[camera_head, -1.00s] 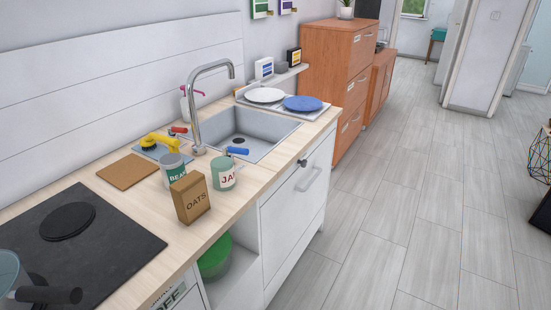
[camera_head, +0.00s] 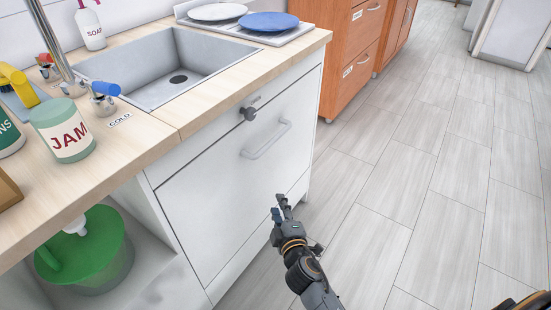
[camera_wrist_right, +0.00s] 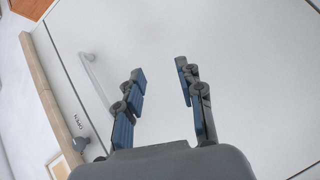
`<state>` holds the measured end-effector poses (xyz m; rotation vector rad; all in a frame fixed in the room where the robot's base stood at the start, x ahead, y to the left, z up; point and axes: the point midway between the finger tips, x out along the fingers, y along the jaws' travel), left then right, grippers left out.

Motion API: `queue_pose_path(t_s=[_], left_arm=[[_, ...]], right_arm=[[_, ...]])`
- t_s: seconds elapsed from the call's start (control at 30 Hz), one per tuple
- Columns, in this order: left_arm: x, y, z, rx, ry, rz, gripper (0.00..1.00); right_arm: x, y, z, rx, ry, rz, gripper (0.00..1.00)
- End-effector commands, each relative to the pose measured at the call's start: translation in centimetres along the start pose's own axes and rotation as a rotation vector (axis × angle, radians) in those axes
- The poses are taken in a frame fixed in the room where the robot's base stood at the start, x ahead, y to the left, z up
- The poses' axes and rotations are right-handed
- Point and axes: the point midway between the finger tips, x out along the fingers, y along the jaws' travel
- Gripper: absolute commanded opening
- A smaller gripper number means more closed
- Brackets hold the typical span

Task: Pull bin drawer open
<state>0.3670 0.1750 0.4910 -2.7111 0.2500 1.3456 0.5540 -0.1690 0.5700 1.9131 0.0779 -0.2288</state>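The white bin drawer (camera_head: 225,180) is closed under the counter, below the sink. The handle (camera_wrist_right: 97,80) and knob (camera_wrist_right: 80,144) show there to the left of the fingers. My left gripper is not in view.
The wooden counter (camera_head: 150,130) holds the sink (camera_head: 185,62), a jam jar (camera_head: 62,130) and a soap bottle (camera_head: 90,25). A green-lidded bin (camera_head: 95,245) stands in the open space left of the drawer. The floor (camera_head: 390,200) to the right is clear.

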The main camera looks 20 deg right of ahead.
Motion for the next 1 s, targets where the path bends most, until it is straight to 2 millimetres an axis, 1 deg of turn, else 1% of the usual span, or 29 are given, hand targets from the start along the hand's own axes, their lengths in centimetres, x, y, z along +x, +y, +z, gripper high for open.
queue_pose_path(t_s=[0.03,0.1,0.2,0.3,0.43,0.57,0.63,0.77,0.9,1.0], left_arm=[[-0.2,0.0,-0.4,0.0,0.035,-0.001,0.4],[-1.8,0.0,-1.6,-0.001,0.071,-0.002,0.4],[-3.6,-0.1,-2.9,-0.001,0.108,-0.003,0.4],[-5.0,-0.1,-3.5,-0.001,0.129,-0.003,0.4],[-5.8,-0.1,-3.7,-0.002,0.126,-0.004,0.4],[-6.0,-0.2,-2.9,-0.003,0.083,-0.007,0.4],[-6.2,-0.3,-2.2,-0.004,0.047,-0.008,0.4],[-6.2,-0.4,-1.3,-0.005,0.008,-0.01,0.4],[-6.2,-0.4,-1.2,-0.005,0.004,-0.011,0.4],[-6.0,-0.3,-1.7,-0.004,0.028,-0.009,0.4]], right_arm=[[0.4,1.4,-0.3,-0.039,0.011,0.078,0.37],[0.3,4.4,-1.0,-0.092,0.016,0.165,0.37],[-0.3,7.7,-1.6,-0.15,0.015,0.261,0.37],[-0.8,9.7,-1.9,-0.183,0.01,0.317,0.37],[-0.8,11.1,-2.2,-0.2,0.007,0.346,0.37],[0.6,11.8,-2.3,-0.201,0.008,0.348,0.37],[1.8,12.2,-2.4,-0.201,0.008,0.348,0.37],[4.4,13.1,-2.4,-0.201,0.007,0.347,0.37],[7.1,14.0,-2.5,-0.2,0.007,0.346,0.37],[8.8,14.4,-2.6,-0.2,0.007,0.345,0.37]])
